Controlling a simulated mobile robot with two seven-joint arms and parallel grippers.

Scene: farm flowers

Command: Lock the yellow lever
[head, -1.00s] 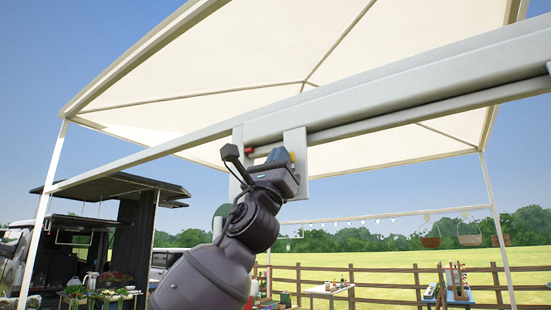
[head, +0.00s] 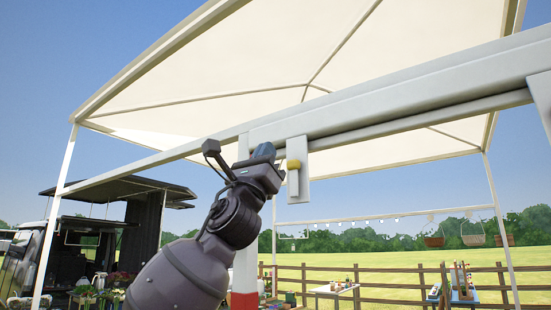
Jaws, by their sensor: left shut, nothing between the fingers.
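The yellow lever (head: 294,164) is a small knob on a white plate (head: 298,190) that hangs from the grey canopy beam (head: 400,98). My left gripper (head: 264,153) is just left of the lever, with a narrow gap between them in the picture. It is raised toward the beam, its fingers shut and empty. The lever looks upright, but I cannot tell its exact locking position. My right gripper is not in view.
A white post (head: 246,262) with a red band (head: 243,300) stands behind my left arm. The cream canopy (head: 240,70) spreads overhead. Another white plate (head: 541,98) is at the right edge. A wooden fence (head: 400,285) and tables are farther off.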

